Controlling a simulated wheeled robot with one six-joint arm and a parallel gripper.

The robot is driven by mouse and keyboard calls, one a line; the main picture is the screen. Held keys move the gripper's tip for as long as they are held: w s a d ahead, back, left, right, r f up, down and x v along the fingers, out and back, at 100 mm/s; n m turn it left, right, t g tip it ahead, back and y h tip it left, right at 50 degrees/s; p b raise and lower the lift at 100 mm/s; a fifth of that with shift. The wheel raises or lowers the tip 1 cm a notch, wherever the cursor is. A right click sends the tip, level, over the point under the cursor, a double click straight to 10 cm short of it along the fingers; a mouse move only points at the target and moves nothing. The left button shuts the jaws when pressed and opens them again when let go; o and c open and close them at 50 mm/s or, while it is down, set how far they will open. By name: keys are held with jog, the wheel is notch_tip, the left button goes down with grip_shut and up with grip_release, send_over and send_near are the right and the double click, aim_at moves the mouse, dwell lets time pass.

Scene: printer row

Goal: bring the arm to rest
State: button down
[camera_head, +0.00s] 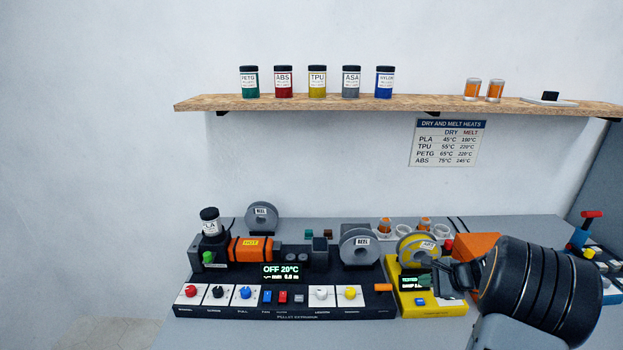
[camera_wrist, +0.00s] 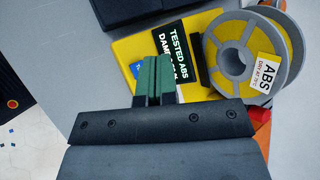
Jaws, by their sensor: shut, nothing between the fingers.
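My gripper (camera_head: 447,277) is shut and empty. In the head view it hangs over the yellow tester (camera_head: 420,309) at the right of the bench, with my dark arm reaching in from the right. In the wrist view the shut fingers (camera_wrist: 154,78) are above the yellow tester (camera_wrist: 140,42), close to its dark screen that reads "TESTED ABS". A grey reel labelled ABS (camera_wrist: 250,55) sits on the tester, to the right of the fingers. I cannot tell whether the fingers touch the tester.
The pellet extruder (camera_head: 285,300), its screen reading "OFF 20°C", stands left of the tester. A grey reel (camera_head: 360,247) is at its right end. An orange block (camera_head: 475,246) lies behind my gripper. A wooden shelf (camera_head: 330,103) with several jars hangs above.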

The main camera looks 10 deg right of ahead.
jog(key=s+a+r+n+g+h, duration=0.1)
jog(key=s+a+r+n+h, duration=0.1)
jog(key=s+a+r+n, duration=0.3)
jog(key=s+a+r+n+g+h, duration=0.2)
jog(key=s+a+r+n, duration=0.4)
jog(key=s+a+n, duration=0.6)
jog(key=a+n+h, duration=0.1)
jog(key=a+n, duration=0.1)
jog(key=a, duration=0.4)
jog(key=shift+r+n, duration=0.15)
jog(key=shift+n, duration=0.25)
